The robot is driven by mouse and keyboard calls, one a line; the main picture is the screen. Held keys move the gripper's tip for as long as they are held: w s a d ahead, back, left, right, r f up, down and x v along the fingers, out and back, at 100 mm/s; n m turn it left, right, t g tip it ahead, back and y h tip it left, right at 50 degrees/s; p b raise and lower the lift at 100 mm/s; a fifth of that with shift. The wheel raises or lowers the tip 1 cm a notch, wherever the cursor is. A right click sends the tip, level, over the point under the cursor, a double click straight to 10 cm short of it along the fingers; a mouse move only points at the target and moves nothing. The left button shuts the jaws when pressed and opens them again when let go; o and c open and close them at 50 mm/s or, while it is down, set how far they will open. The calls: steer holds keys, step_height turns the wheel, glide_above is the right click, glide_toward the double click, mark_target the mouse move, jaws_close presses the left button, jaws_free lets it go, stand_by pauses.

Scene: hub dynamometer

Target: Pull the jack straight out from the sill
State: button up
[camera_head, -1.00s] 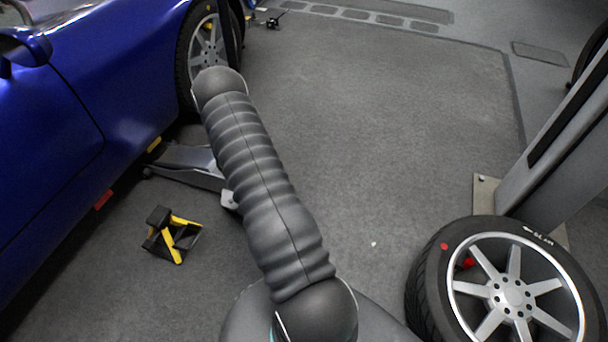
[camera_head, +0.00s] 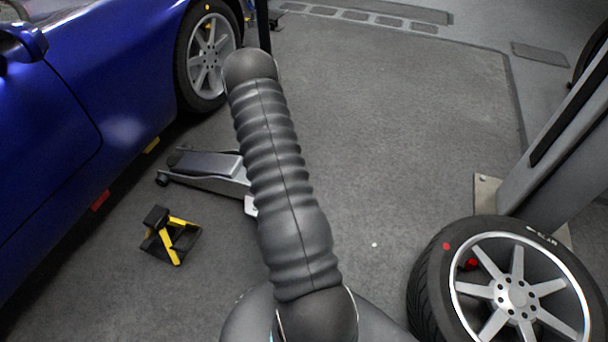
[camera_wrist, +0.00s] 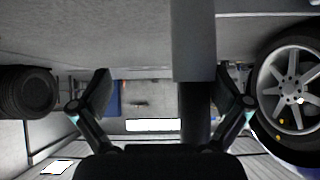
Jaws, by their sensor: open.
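The jack (camera_head: 208,168) is a low grey floor jack on the floor beside the blue car (camera_head: 120,90). Its saddle end points at the sill near a yellow mark, and its rear is hidden behind my arm. A dark upright pole (camera_head: 262,18), seemingly the jack's handle, shows above my arm. In the wrist view, which looks upside down, a grey post (camera_wrist: 193,45), likely that handle, stands between the fingers of my gripper (camera_wrist: 163,78). The fingers are spread apart, and the post is nearer the right one. The head view hides my gripper.
A black and yellow stand (camera_head: 170,236) sits on the floor in front of the jack. A loose wheel (camera_head: 500,290) lies at right beside a grey lift post (camera_head: 560,140). The floor (camera_head: 400,120) between the jack and that post is clear.

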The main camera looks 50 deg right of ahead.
steer(key=s+d+b, duration=0.4)
steer(key=s+d, duration=0.1)
steer(key=s, duration=0.6)
steer(key=w+p+v, duration=0.1)
steer(key=p+v, duration=0.2)
steer(key=v, duration=0.9)
steer(key=shift+a+p, duration=0.3)
steer(key=shift+p, duration=0.05)
